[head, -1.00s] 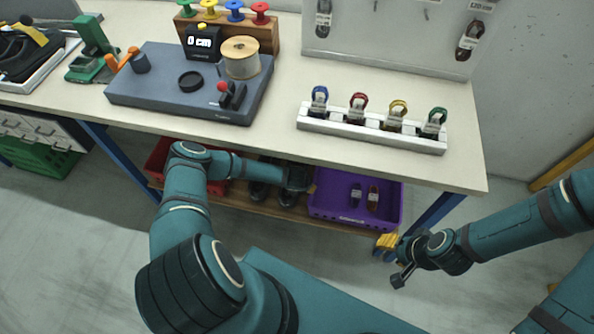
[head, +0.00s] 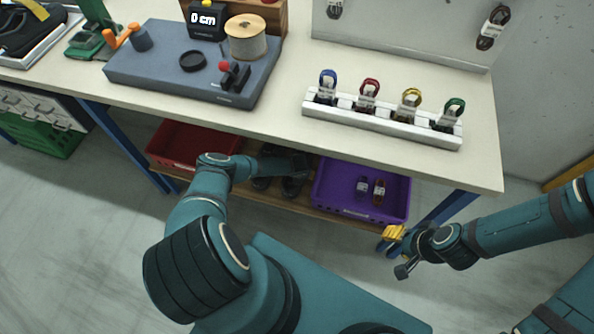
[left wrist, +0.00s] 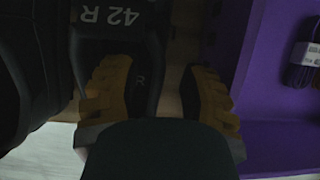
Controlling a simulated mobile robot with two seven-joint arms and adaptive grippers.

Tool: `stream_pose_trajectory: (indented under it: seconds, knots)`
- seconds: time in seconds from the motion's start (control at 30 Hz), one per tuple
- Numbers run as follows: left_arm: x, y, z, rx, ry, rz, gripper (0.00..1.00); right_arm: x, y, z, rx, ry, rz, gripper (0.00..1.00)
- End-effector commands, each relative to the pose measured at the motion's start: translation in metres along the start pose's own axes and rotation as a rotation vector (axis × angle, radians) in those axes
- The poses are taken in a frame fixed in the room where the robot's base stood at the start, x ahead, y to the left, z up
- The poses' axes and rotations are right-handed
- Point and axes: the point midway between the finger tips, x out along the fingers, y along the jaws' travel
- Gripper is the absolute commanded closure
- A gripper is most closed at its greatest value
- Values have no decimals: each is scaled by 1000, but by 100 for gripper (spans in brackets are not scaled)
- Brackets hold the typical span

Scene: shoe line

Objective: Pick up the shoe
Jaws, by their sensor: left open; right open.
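Dark shoes stand on the wooden lower shelf under the workbench; one shows in the head view (head: 292,186), partly covered by my left arm. In the left wrist view a dark shoe (left wrist: 145,85) marked "R" lies between the yellow fingers of my left gripper (left wrist: 160,100), which is open. A "42 R" marking shows just above it. Contact between the fingers and the shoe cannot be told. Another dark shoe (left wrist: 15,80) is at the left edge. My right gripper (head: 398,252), open and empty, is in front of the right table leg.
A purple crate (head: 328,203) with small lace bundles stands right beside the shoes. A red crate (head: 165,150) is to their left. The bench top (head: 285,135) overhangs the shelf, and blue table legs stand at both sides.

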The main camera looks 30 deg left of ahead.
Motion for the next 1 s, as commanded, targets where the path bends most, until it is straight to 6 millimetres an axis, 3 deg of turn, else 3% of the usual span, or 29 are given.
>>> stream_pose_trajectory:
  seconds: [0.1,0.3,0.67,0.73,0.8,1.0]
  knots:
    - [21,-2,-2,0,1,-1,57,14,5,-1,-1,5,0,53]
    - [43,-2,-1,1,0,0,57,29,11,-3,-2,13,1,53]
    - [46,-1,1,1,-1,-1,58,29,11,-4,-2,16,1,53]
    - [46,-1,1,2,0,-1,83,29,11,-4,-2,16,1,53]
    - [46,-1,1,2,0,-1,100,29,11,-4,-2,16,1,53]
    - [46,-1,1,2,0,-1,100,30,11,-3,-2,15,1,53]
